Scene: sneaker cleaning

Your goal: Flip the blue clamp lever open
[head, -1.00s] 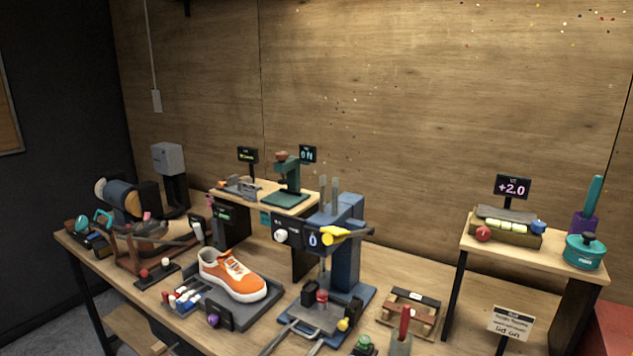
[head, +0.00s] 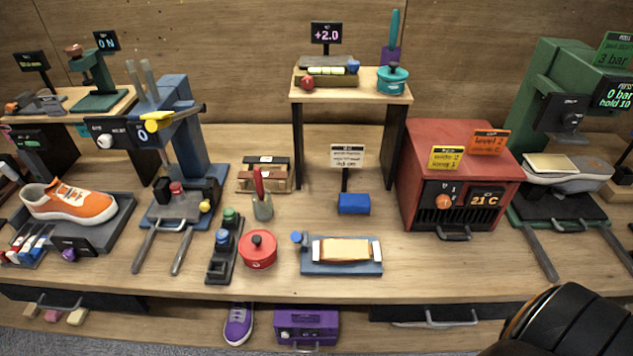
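A small blue knob-like part (head: 297,237) stands at the left end of a flat blue fixture (head: 341,269) near the front of the bench. It looks like the clamp lever, but it is too small to tell its position. A tan block with white ends (head: 345,250) lies on the fixture. Neither gripper shows. Only a dark, rounded part of my arm enters at the bottom right, well away from the fixture.
A red lidded pot (head: 258,250) and a black stand with knobs (head: 224,250) are left of the fixture. A blue block (head: 353,204) is behind it. A red oven (head: 457,180) is to the right. The bench (head: 430,268) is clear right of the fixture.

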